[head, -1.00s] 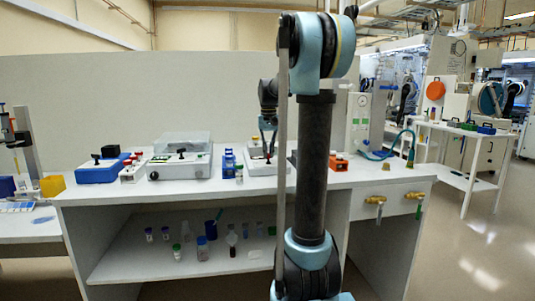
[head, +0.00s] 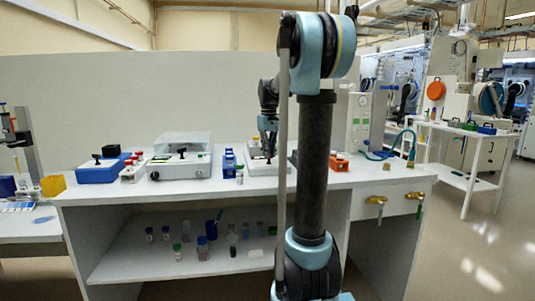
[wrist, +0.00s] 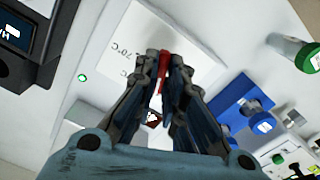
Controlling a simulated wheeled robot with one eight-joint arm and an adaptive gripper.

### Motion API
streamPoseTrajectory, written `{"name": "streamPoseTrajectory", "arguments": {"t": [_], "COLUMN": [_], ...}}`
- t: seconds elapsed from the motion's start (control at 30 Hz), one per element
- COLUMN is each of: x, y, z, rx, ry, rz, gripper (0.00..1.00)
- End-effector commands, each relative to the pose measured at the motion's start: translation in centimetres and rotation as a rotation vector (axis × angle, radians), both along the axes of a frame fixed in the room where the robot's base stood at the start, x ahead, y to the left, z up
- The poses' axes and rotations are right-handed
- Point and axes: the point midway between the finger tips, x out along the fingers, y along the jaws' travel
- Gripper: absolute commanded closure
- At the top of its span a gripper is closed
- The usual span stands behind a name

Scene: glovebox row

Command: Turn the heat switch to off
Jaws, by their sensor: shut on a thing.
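The heat switch (wrist: 163,64) is a small red lever. It stands on a white device with a plate marked 70°C (wrist: 112,28) in the wrist view. My gripper (wrist: 163,80) is shut on the red lever, which shows between the two fingertips. The fingers hide its lower part and base. In the head view my gripper (head: 267,142) points down at the white device (head: 262,168) on the bench, and my arm hides part of that device.
A blue rack (wrist: 240,103) of tubes and a green-capped tube (wrist: 292,50) stand close beside the device. A dark block with a display (wrist: 25,38) is on its other side. A lidded white instrument (head: 180,170) stands further left on the bench.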

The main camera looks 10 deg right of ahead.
Motion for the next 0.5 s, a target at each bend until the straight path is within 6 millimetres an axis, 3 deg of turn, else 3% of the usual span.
{"name": "streamPoseTrajectory", "arguments": {"t": [0.3,0.33,0.4,0.5], "x": [0.13,0.12,0.11,0.08], "y": [-0.04,-0.05,-0.05,-0.04], "z": [0.07,0.07,0.07,0.05], "rx": [-0.001,-0.001,0.0,-0.001], "ry": [-0.003,-0.003,-0.002,-0.001], "rz": [0.0,0.0,0.0,0.0], "gripper": [1.0,0.86,0.7,0.7]}}
